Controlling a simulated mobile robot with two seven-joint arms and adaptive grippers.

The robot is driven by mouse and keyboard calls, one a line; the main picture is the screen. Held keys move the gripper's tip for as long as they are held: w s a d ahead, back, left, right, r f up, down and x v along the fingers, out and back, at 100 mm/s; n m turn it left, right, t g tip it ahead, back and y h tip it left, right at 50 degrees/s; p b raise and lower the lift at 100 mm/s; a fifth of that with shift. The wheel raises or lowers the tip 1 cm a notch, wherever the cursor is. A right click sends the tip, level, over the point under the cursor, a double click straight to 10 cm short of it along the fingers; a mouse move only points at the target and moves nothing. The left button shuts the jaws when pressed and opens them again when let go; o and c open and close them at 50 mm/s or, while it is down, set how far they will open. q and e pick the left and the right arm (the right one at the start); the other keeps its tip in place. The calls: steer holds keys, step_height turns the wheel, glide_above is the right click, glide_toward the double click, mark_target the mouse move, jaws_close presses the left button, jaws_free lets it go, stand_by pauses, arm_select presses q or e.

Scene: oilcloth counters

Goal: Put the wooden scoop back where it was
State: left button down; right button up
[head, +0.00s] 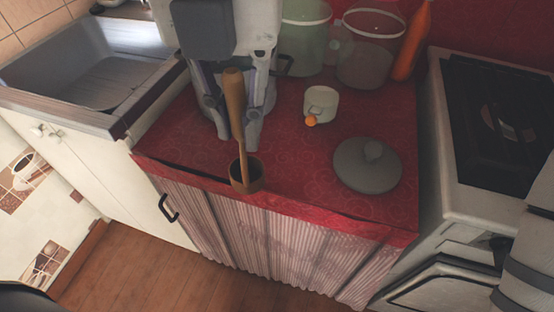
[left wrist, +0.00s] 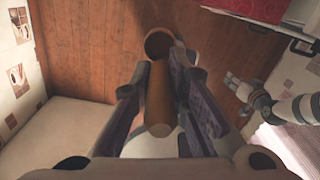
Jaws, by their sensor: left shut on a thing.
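The wooden scoop (head: 234,100) has a long light handle and a round brown cup at its lower end. It hangs nearly upright at the front edge of the red counter in the head view. My left gripper (head: 236,108) is shut on its handle. In the left wrist view the scoop (left wrist: 158,98) lies between the fingers of my left gripper (left wrist: 161,75), its cup pointing away. Whether the cup touches the counter is unclear. My right gripper (left wrist: 237,86) shows small in the left wrist view, away from the scoop; its jaws are too small to judge.
The red oilcloth counter (head: 290,165) holds a pale mug (head: 321,103) with a small orange thing (head: 311,121) beside it, and a grey lid (head: 367,166). Clear jars (head: 370,50) and an orange bottle (head: 411,45) stand behind. A sink (head: 95,75) is left, a stove (head: 500,120) right.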

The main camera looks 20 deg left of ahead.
arm_select(q)
steer(key=w+f+b, duration=0.3)
steer(key=w+f, duration=1)
steer(key=shift+w, duration=0.35)
arm_select(e)
steer(key=shift+g, duration=0.9)
steer(key=s+f, duration=0.4)
steer(key=shift+a, duration=0.1)
arm_select(q)
steer(key=c, duration=1.6)
jaws_free()
steer(key=shift+f, duration=0.15)
steer(key=shift+o, duration=0.2)
arm_select(e)
steer(key=shift+s, duration=0.1)
arm_select(q)
step_height(320, 180, up, 12)
steer(key=p, duration=0.1)
arm_select(e)
steer(key=shift+w+r+t, duration=0.4)
steer(key=shift+w+r, duration=0.6)
